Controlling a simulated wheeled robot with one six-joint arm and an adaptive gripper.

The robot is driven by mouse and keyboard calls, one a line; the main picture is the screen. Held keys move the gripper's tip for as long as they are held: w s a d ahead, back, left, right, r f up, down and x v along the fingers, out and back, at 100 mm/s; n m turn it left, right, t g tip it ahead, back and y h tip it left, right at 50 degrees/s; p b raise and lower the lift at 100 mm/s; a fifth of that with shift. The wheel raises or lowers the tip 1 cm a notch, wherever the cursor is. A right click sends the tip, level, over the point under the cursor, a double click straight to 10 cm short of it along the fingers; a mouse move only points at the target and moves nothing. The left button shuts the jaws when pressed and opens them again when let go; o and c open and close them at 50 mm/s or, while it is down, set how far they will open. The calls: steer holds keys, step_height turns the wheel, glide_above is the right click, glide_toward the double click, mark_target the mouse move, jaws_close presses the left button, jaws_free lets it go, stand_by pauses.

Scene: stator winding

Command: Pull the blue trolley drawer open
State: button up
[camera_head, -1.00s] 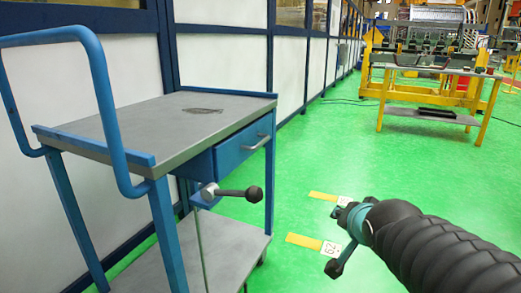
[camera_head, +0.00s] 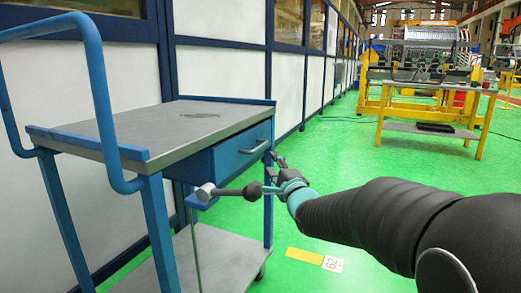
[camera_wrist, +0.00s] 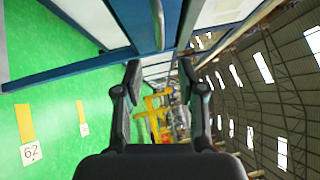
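The blue trolley drawer (camera_head: 238,152) sits under the grey top of the trolley (camera_head: 150,128) in the head view and looks shut. Its pale bar handle (camera_head: 256,146) is on the front face. My gripper (camera_head: 274,168) is just right of the drawer front and slightly below the handle, seemingly apart from it. In the wrist view my gripper (camera_wrist: 159,72) shows two black fingers spread apart with nothing clearly between them. Blue trolley parts lie beyond the fingertips; the exact distance to the handle cannot be told.
A wall with blue frames (camera_head: 225,75) stands behind the trolley. Green floor (camera_head: 345,165) is open to the right, before a yellow-legged workbench (camera_head: 425,88).

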mark_target(260, 147)
steer(key=x, duration=1.1)
steer(key=shift+w+a, duration=0.1)
steer(key=shift+w, duration=0.2)
jaws_close()
